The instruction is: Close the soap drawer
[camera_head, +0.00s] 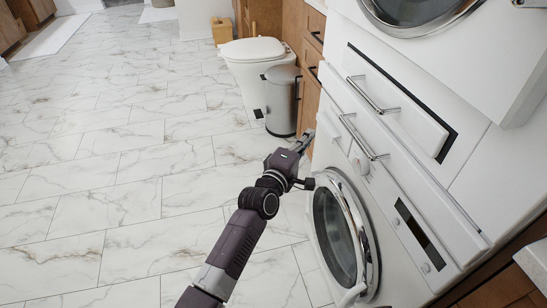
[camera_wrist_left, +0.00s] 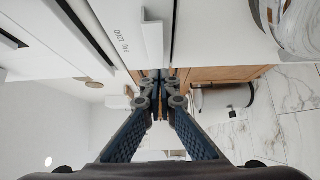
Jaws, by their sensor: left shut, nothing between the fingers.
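The white washing machine (camera_head: 395,215) stands at the right in the head view, with a round glass door low on its front. The soap drawer (camera_head: 331,127) appears to be at the far left end of its control panel, left of the dial. I cannot tell how far it stands out. In the left wrist view a white panel with small lettering (camera_wrist_left: 122,32) lies just beyond the fingertips. My left gripper (camera_head: 307,137) is shut and empty, close to the machine's left front edge; its fingers show in the left wrist view (camera_wrist_left: 160,78). Contact cannot be told.
Two bar handles, an upper one (camera_head: 373,96) and a lower one (camera_head: 363,137), stick out above the control panel. A metal bin (camera_head: 283,100), a toilet (camera_head: 255,58) and wooden cabinets (camera_head: 311,58) stand beyond. The marble floor (camera_head: 110,150) at left is clear.

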